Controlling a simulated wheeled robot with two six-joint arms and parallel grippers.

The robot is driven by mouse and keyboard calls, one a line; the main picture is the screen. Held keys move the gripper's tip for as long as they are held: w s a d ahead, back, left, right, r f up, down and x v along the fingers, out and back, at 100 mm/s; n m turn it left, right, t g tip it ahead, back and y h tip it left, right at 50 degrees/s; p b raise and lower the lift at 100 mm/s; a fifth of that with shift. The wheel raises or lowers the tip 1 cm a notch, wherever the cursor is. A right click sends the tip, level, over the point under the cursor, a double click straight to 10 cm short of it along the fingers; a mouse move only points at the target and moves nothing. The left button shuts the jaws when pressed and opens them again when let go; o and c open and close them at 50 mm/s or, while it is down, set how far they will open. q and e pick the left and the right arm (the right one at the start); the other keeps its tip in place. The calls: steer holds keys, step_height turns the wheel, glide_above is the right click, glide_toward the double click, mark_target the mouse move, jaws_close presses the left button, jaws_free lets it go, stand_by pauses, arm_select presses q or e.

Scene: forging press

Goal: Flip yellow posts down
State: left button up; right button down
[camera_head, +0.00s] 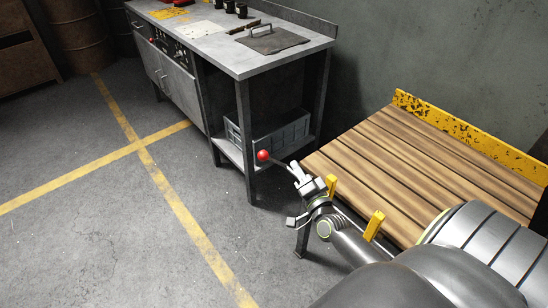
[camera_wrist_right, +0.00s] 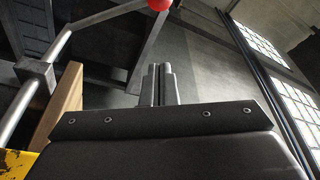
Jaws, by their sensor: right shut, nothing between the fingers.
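Two yellow posts stand up at the front edge of the wooden-slatted bench, one nearer my gripper (camera_head: 331,187) and one farther right (camera_head: 374,226). A lever with a red ball knob (camera_head: 263,155) sticks out past the bench's left corner. The knob also shows at the top of the right wrist view (camera_wrist_right: 159,4). My right gripper (camera_head: 295,171) is shut and empty, close beside the lever rod; I cannot tell whether they touch. Its closed fingers show in the right wrist view (camera_wrist_right: 160,85), below the knob. My forearm hides part of the bench front. My left gripper is out of view.
The wooden bench (camera_head: 400,150) has a worn yellow back rail (camera_head: 465,132). A grey metal workbench (camera_head: 240,55) stands behind, with a grey crate (camera_head: 280,136) on its lower shelf. The floor at left, with yellow lines (camera_head: 150,165), is clear.

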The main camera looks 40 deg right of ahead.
steer(key=shift+r, duration=0.25)
steer(key=shift+w, duration=0.15)
steer(key=x, duration=1)
steer(key=a, duration=0.1)
steer(key=a+f, duration=0.2)
steer(key=shift+s+a, duration=0.3)
